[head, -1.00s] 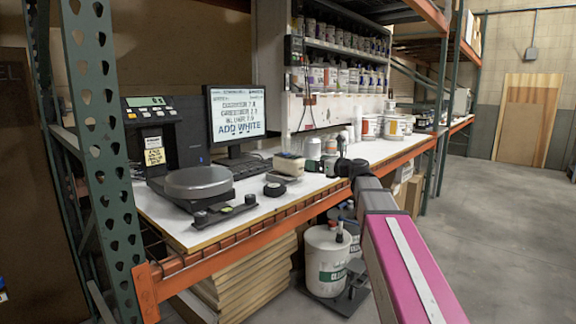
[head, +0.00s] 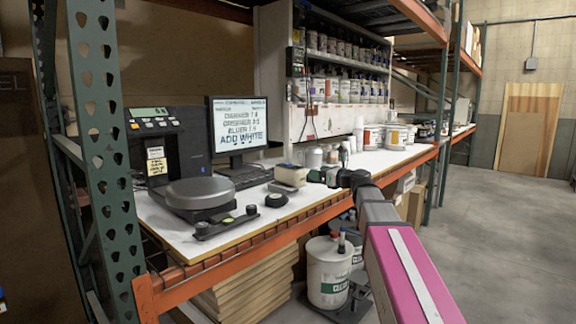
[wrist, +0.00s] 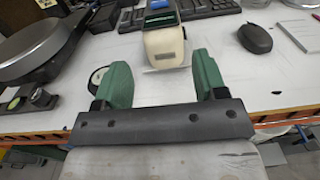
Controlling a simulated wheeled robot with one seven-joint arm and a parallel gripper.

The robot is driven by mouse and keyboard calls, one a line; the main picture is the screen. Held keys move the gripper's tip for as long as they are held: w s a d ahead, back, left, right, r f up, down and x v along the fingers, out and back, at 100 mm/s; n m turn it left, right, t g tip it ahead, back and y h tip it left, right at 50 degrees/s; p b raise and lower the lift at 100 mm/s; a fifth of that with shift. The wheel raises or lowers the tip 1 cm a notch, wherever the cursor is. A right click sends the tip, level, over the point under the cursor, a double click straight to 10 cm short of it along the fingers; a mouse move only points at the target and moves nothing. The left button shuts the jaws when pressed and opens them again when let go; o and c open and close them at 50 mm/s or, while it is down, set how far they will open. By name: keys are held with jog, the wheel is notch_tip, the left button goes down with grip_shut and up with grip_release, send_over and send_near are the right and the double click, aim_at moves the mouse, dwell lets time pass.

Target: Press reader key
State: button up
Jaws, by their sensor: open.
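A cream handheld device (head: 291,176) with a dark top and a small screen, which looks like the reader, lies on the white bench. In the wrist view the cream device (wrist: 165,42) is just ahead, its rounded near end between and slightly beyond my fingers. My gripper (wrist: 160,72) is open and empty, with green fingers spread apart. A black machine (head: 163,138) with a row of keys stands at the left.
A round scale (head: 198,192) and a black bar with knobs (head: 226,221) are at the front left. A black puck (head: 276,200), keyboard (head: 245,177) and monitor (head: 238,125) are nearby. A green rack post (head: 103,160) stands at left. Paint cans (head: 373,136) stand farther right.

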grip_shut()
dwell(1.4)
